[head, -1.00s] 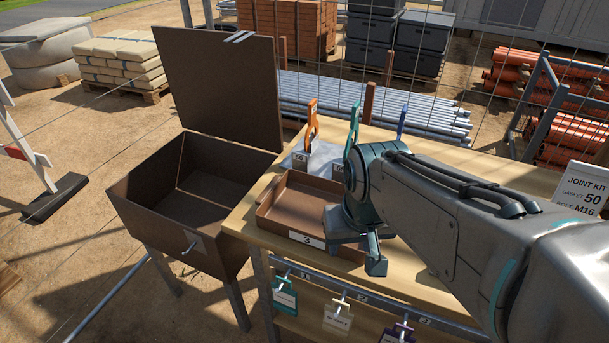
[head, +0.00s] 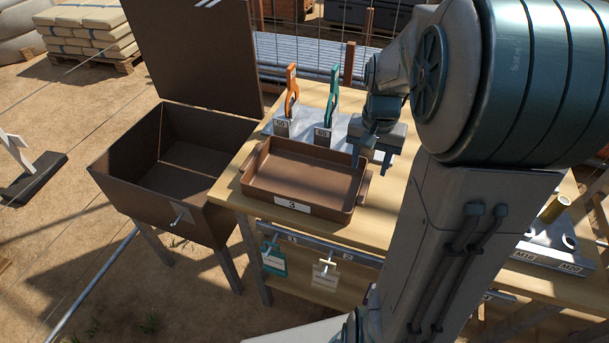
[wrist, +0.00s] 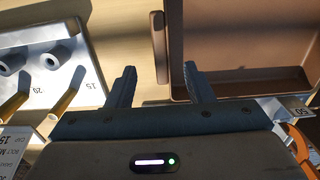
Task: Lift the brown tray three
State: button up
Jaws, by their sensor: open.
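The brown tray (head: 305,180), marked 3, lies on the wooden table, empty, with a bar handle at each short end. Its right handle (head: 364,188) is just below my gripper (head: 372,163) in the head view. My gripper is open and empty, fingers pointing down. In the wrist view the tray (wrist: 235,85) fills the upper right, and its near handle (wrist: 158,45) lies partly between the lines of my two fingers (wrist: 160,70). I see no contact; the height gap is hard to judge.
An open brown box (head: 175,185) with its lid raised stands left of the table (head: 235,195). Orange (head: 291,95) and teal (head: 332,105) tools stand in a holder behind the tray. A rack with tubes (head: 550,245) is at the right. Tags hang along the front.

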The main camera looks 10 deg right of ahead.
aim_at(364, 185)
jog(key=f, duration=0.9)
jog(key=shift+w+p, duration=0.2)
jog(key=shift+p, duration=0.1)
grip_shut()
